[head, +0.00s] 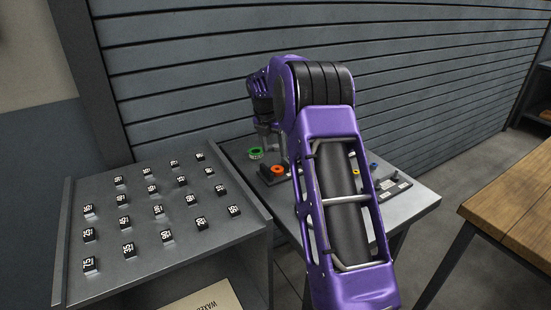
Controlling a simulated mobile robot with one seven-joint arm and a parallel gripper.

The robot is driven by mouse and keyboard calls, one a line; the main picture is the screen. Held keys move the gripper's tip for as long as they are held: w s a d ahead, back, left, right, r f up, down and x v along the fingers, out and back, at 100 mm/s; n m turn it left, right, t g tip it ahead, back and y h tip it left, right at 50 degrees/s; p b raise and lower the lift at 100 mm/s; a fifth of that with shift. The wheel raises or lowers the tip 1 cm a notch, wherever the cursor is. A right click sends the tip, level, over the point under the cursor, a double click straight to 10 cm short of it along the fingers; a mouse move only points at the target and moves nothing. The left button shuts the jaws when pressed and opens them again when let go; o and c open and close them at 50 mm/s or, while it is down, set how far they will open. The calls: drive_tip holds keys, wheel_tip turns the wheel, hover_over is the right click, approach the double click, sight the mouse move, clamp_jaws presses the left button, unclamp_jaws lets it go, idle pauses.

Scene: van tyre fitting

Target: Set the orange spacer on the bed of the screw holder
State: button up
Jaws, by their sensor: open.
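The orange spacer (278,169) is a small ring on the grey table behind my arm. It sits at or on a low dark block (266,178); I cannot tell whether it rests on it or stands beside it. My gripper (272,143) hangs beyond my purple arm, pointing down, just above and behind the spacer in the picture. It is open, small in view and partly hidden by the arm; nothing shows between its fingers. I cannot clearly pick out the screw holder; a low grey and black fixture (394,189) lies on the table's right side.
A green ring (255,153) stands left of the gripper. A grey cabinet (190,245) with several numbered black cubes is at left, a wooden table (510,205) at right. A slatted wall stands behind.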

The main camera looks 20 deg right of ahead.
drive_tip(key=v, duration=0.3)
drive_tip(key=shift+r, duration=0.25)
drive_tip(key=shift+a, duration=0.1)
